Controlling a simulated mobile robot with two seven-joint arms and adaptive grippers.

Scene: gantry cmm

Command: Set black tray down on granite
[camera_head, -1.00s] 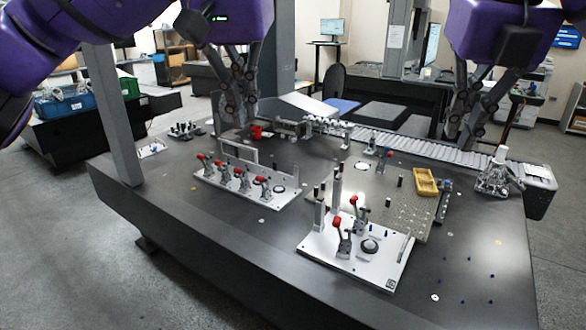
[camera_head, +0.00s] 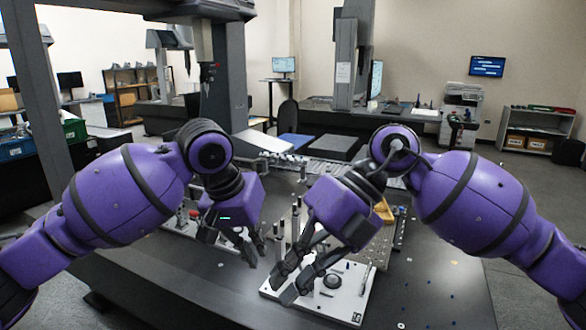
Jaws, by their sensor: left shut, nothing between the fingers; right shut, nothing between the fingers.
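The granite (camera_head: 190,275) is the broad dark table top in front of me. I cannot pick out a black tray on it with certainty. A dark flat slab (camera_head: 340,147) shows behind the conveyor, and I cannot tell whether it is the tray. My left gripper (camera_head: 255,252) is shut and empty, pointing down above the granite left of centre. My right gripper (camera_head: 284,286) is shut and empty, low over the left side of a white fixture plate (camera_head: 345,303). I cannot tell whether its fingers touch the plate. My arms hide much of the table's middle.
A yellow block (camera_head: 384,211) stands beside my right arm. A roller conveyor (camera_head: 330,172) runs along the back. The granite's front left and front right look mostly clear.

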